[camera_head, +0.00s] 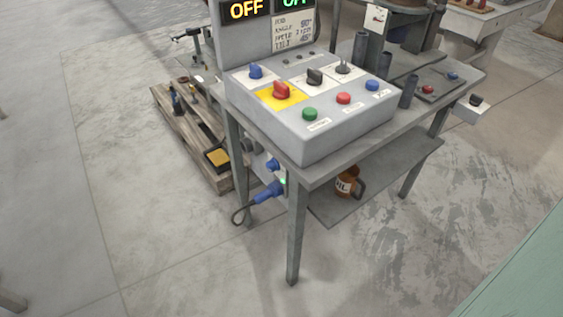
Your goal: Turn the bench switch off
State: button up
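A grey control box (300,140) stands on the metal bench (335,168). A red rotary switch (281,90) sits on a yellow plate at its left. Other controls are a blue knob (256,71), a black knob (315,77), a dark lever (343,67), and green (310,114), red (343,98) and blue (372,85) buttons. Which control is the bench switch I cannot tell; the small labels are unreadable. A display (247,9) above reads OFF in yellow, beside green lettering cut by the frame edge. My gripper is not in view.
A blue plug (268,190) with a dark cable sits at the bench's left side, near a small green light. A wooden pallet (196,140) with tools lies behind left. An orange-brown oil can (346,182) stands on the lower shelf. The floor in front is clear.

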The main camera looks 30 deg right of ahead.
aim_at(272, 165)
jog(key=z, duration=0.85)
jog(key=k, duration=0.05)
